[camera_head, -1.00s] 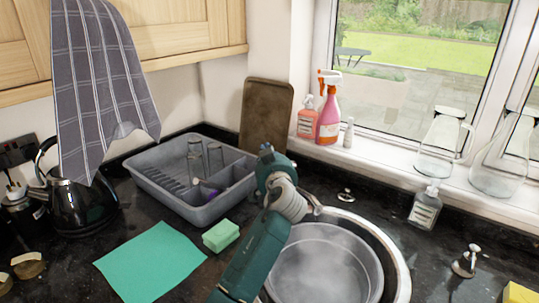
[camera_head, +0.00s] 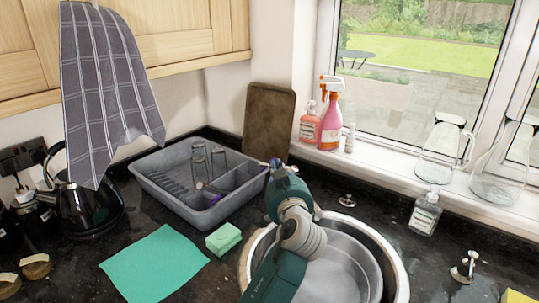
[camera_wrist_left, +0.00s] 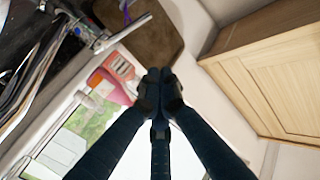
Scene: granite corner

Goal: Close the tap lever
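A chrome fitting that looks like the tap (camera_wrist_left: 118,34) shows in the left wrist view, near the brown board. I cannot make out its lever clearly or tell its position. In the head view, my left arm and wrist cover the area behind the sink (camera_head: 398,262), and no tap shows clearly there. My left gripper (camera_wrist_left: 160,88) points away from the wrist camera with its dark fingertips together, with nothing visible between them. It looks apart from the chrome fitting. In the head view its fingers are hidden behind my wrist. My right gripper is in neither view.
A grey round basin (camera_head: 362,252) sits in the sink. A grey dish rack (camera_head: 165,190) with glasses stands left of my arm. A brown board (camera_head: 268,122) leans on the wall. Spray bottles (camera_head: 330,120) and glass jugs (camera_head: 440,150) stand on the sill. A green sponge (camera_head: 223,239) lies nearby.

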